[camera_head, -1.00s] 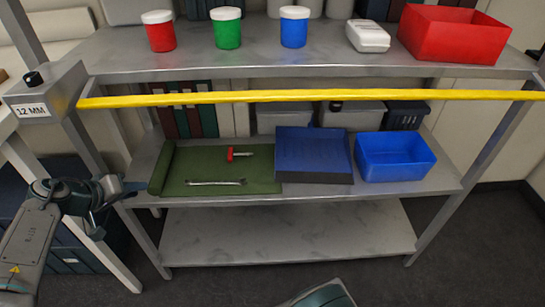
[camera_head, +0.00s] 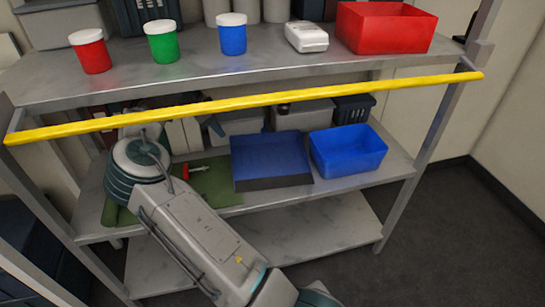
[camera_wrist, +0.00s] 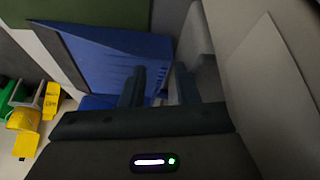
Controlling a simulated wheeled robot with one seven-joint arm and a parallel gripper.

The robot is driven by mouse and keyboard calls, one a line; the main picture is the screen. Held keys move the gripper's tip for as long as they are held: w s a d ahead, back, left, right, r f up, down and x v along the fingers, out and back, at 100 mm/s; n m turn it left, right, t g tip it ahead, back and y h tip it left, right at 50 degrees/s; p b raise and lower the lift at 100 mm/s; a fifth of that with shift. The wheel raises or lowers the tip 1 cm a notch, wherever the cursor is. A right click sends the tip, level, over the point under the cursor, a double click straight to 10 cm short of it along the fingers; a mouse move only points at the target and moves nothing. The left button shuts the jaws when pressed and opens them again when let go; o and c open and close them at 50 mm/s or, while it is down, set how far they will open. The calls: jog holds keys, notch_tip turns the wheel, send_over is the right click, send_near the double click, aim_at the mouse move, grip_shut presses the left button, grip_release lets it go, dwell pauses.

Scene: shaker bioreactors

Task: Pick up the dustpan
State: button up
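The dustpan (camera_head: 268,158) is a flat blue pan with a dark front lip, lying on the middle shelf. It shows large in the wrist view (camera_wrist: 108,58), at upper left. My gripper (camera_wrist: 160,78) is open, with two dark fingers apart. Its left finger overlaps the dustpan's right side in that view. I cannot tell whether the fingers touch it or how far above it they are. In the head view my arm covers the left of the shelf, and I cannot make out the fingertips there.
A green mat (camera_head: 222,183) with a red-handled tool (camera_head: 190,171) lies left of the dustpan, and a blue bin (camera_head: 348,150) stands to its right. A yellow bar (camera_head: 250,105) crosses the shelf front. A red bin (camera_head: 385,30) and jars stand above.

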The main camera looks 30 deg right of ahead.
aim_at(252, 135)
jog(key=d+m, duration=0.1)
jog(key=d, duration=0.1)
jog(key=d+m, duration=0.1)
jog(key=d, duration=0.2)
jog(key=s+d+m+y, duration=0.1)
jog(key=d, duration=0.2)
jog(key=shift+d+r+g, duration=0.15)
jog(key=shift+d+g, duration=0.1)
jog(key=shift+g, duration=0.05)
jog(key=shift+d+f, duration=0.2)
jog(key=shift+d, duration=0.05)
jog(key=b+x, duration=0.3)
jog(key=x, duration=0.4)
jog(key=shift+a+f+b, duration=0.1)
jog(key=shift+a+b, duration=0.05)
jog(key=shift+b, duration=0.25)
grip_shut()
